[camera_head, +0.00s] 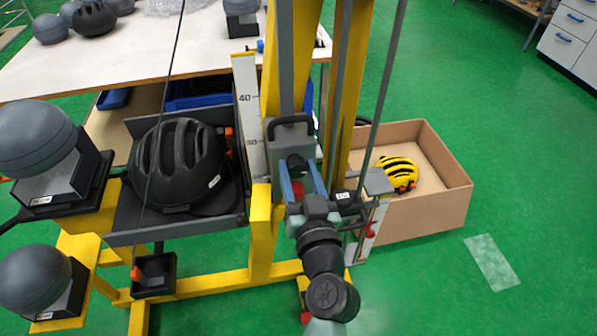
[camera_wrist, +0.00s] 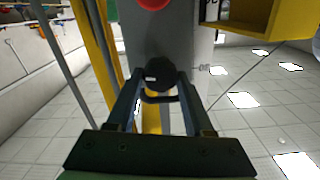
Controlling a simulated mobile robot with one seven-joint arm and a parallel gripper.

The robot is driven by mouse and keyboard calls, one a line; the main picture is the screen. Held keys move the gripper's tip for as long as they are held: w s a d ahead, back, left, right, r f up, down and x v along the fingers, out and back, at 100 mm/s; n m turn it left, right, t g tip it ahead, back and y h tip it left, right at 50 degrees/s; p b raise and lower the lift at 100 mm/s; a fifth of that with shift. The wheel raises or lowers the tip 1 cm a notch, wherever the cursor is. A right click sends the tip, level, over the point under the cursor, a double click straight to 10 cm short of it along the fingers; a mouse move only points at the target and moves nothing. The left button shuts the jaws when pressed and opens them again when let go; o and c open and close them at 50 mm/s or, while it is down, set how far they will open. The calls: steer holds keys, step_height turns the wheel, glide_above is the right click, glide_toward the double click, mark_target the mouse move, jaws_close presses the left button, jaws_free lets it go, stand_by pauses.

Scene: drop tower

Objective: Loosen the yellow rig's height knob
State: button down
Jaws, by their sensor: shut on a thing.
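The yellow rig (camera_head: 260,235) stands in the middle of the head view, with grey rails and a height scale (camera_head: 250,120) on its left. A grey carriage block with a dark handle (camera_head: 291,124) sits on the rails. The black height knob (camera_head: 296,162) is on the block's front; it shows as a dark round knob in the wrist view (camera_wrist: 160,72). My gripper (camera_head: 298,174) reaches it from the front, its two fingers on either side. In the wrist view my gripper (camera_wrist: 158,80) is shut on the knob, and the fingertips partly hide its sides.
A black helmet (camera_head: 180,165) rests on a grey tray left of the rig. Grey headforms (camera_head: 38,140) stand at the far left. A cardboard box (camera_head: 420,205) with a yellow helmet (camera_head: 398,174) is right.

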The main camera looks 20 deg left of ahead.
steer(key=m, duration=0.4)
steer(key=shift+d+m, duration=0.1)
steer(key=shift+m, duration=0.2)
steer(key=m, duration=0.3)
steer(key=shift+m, duration=0.3)
steer(key=m, duration=0.4)
steer(key=shift+w+f+p, duration=0.1)
steer(key=shift+p, duration=0.25)
steer(key=shift+d+m+p, duration=0.1)
steer(key=shift+m+p, duration=0.3)
steer(key=shift+m, duration=1.4)
steer(key=shift+c, duration=1.5)
jaws_free()
steer(key=shift+f, duration=0.1)
